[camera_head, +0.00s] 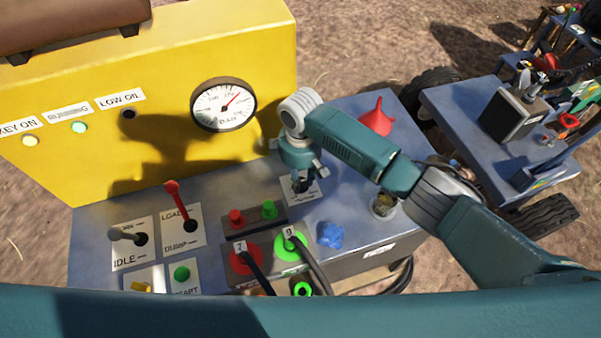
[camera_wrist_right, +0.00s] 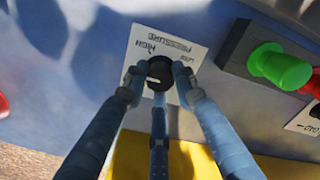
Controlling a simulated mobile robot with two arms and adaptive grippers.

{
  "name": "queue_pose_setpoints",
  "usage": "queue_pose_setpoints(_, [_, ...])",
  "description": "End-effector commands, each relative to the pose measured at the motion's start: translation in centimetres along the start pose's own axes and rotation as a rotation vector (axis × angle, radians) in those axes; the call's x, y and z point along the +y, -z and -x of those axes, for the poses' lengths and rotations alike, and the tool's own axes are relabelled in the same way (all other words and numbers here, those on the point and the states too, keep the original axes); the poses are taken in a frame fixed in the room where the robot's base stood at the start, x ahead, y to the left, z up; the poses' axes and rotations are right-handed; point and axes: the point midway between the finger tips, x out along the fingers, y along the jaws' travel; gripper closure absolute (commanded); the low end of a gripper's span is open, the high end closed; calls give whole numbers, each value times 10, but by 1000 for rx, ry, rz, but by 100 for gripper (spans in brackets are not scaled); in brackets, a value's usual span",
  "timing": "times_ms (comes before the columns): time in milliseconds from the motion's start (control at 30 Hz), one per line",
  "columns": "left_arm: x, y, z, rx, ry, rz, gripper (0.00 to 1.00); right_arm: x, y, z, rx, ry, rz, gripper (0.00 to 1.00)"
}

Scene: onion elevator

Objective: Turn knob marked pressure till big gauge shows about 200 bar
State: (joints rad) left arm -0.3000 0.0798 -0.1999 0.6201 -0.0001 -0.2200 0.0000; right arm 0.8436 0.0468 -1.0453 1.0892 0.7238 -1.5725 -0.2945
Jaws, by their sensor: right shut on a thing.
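The black pressure knob (camera_wrist_right: 158,73) sits on a white label reading PRESSURE, with HIGH and LOW marks, in the right wrist view. A pale pointer line shows on the knob's face. My right gripper (camera_wrist_right: 160,78) has its fingers closed around the knob. My left gripper is not in view.
A red funnel (camera_head: 376,118) stands behind my arm.

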Motion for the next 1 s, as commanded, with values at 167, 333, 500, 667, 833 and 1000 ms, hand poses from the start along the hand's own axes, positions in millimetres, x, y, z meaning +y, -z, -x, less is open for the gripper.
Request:
queue_pose_setpoints(167, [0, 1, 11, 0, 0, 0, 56, 1, 0, 3, 1, -2, -87, 99])
queue_pose_setpoints(333, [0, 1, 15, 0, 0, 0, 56, 1, 1, 2, 2, -2, -135, 99])
queue_pose_setpoints(500, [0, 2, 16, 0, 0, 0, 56, 1, 0, 1, 1, -3, -156, 99])
queue_pose_setpoints(667, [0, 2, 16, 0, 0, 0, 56, 1, 0, 1, 2, -3, -158, 99])
queue_pose_setpoints(833, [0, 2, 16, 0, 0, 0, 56, 2, 0, 1, 2, -3, -158, 99])
queue_pose_setpoints(1000, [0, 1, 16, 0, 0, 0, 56, 1, 0, 1, 2, -3, -157, 54])
